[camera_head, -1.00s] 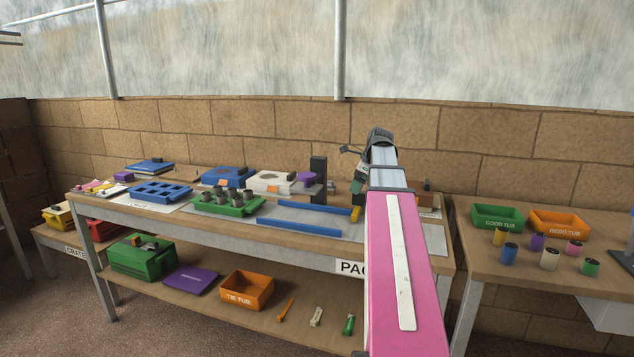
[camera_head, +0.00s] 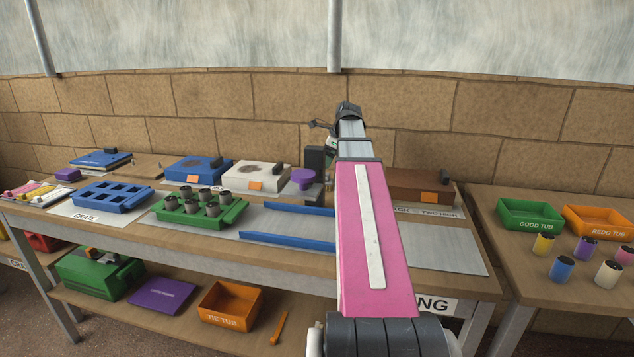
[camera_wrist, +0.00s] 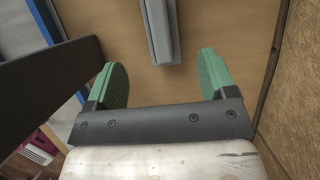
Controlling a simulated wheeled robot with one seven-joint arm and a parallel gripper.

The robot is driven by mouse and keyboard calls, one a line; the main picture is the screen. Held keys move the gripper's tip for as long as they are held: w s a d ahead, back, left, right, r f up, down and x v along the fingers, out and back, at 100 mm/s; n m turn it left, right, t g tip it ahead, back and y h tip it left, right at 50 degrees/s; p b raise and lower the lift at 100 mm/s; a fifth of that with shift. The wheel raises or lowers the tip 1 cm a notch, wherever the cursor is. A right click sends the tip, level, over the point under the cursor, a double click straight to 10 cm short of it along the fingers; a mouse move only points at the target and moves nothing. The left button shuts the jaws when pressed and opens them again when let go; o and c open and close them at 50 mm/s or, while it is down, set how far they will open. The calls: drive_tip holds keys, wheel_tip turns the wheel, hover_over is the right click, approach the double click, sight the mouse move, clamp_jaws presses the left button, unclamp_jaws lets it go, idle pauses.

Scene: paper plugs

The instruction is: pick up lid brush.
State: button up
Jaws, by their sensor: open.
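No thing in view can be told for certain as the lid brush. In the wrist view a long grey piece (camera_wrist: 161,30) with a raised ridge lies on the wooden bench top, ahead of the gap between my fingers; it may be the brush. My gripper (camera_wrist: 163,78) is open, its green fingers apart with nothing between them. In the head view my gripper is mostly hidden behind my pink arm, near the back of the bench, with a bit of green finger (camera_head: 330,142) showing.
A dark post (camera_head: 314,160) and a purple knob-like piece (camera_head: 303,177) stand left of my arm. A white box (camera_head: 262,176), a blue box (camera_head: 198,169) and a brown box (camera_head: 420,184) stand along the back. A green tray (camera_head: 235,213) holds several dark cylinders.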

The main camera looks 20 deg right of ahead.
drive_tip(key=x, duration=0.8)
drive_tip(key=shift+w+a+f, duration=0.1)
drive_tip(key=shift+w, duration=0.15)
drive_tip(key=c, duration=1)
drive_tip(key=shift+c, duration=0.2)
wheel_tip(320, 180, up, 10)
drive_tip(key=shift+r, duration=0.1)
drive_tip(key=shift+o, duration=0.8)
drive_tip(key=shift+c, duration=0.3)
drive_tip(key=shift+w+a, duration=0.1)
